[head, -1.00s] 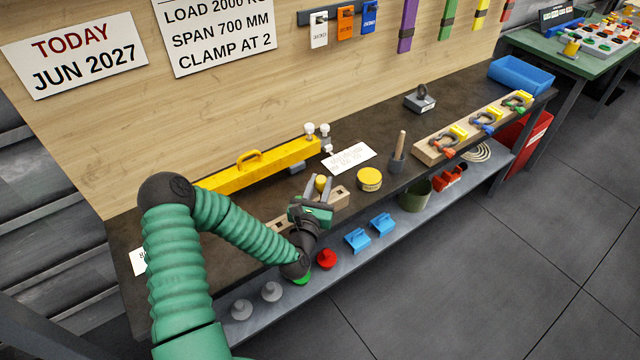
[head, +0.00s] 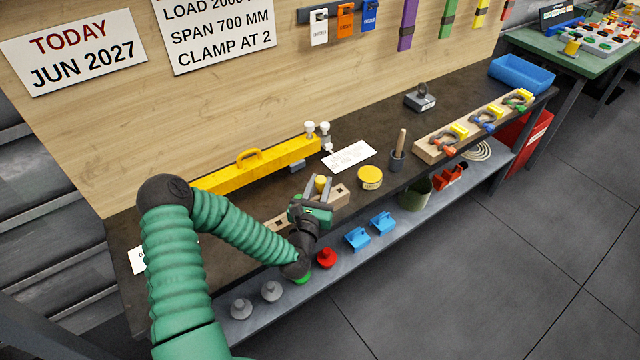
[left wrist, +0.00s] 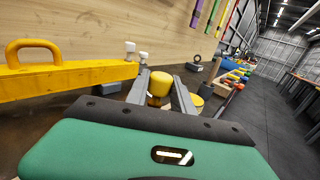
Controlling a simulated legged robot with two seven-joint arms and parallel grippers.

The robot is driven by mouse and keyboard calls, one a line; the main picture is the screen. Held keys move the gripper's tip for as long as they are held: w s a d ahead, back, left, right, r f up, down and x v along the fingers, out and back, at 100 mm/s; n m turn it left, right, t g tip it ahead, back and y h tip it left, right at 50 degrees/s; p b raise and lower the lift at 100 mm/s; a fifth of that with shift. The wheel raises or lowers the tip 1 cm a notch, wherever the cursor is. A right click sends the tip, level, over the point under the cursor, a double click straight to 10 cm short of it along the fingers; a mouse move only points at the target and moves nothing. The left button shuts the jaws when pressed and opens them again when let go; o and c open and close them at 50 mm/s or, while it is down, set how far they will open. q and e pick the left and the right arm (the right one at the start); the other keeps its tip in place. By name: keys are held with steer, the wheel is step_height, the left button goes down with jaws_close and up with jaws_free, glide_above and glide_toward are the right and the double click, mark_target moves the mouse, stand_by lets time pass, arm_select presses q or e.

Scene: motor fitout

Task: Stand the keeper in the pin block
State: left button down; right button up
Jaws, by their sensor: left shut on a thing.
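The keeper, a small piece with a rounded yellow top (head: 320,183), is between the fingers of my left gripper (head: 318,186). In the left wrist view its yellow top (left wrist: 160,83) stands roughly upright between the two grey fingers (left wrist: 160,95), which are shut on it. The pin block (head: 341,196) is a long pale wooden block with dark square holes, lying along the bench front. My left gripper is over its middle and hides part of it. The keeper's lower end is hidden, so I cannot tell whether it is in a hole. My right gripper is not in view.
A yellow lifting beam (head: 260,165) lies behind the gripper. A yellow round tin (head: 370,178) and a grey pot with a wooden handle (head: 398,155) stand to the right. A lower shelf (head: 335,262) holds red, blue and grey parts.

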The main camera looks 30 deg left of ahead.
arm_select(q)
steer(key=shift+f, duration=0.4)
steer(key=c, duration=1)
jaws_free()
steer(key=shift+d+r, duration=0.1)
steer(key=shift+s+d, duration=0.1)
steer(key=shift+s, duration=0.05)
steer(key=shift+s+d+b, duration=0.1)
steer(key=shift+s+b, duration=0.2)
steer(key=shift+s, duration=0.05)
steer(key=p+v, duration=0.5)
steer(key=v, duration=1.1)
steer(key=shift+w+d, duration=0.1)
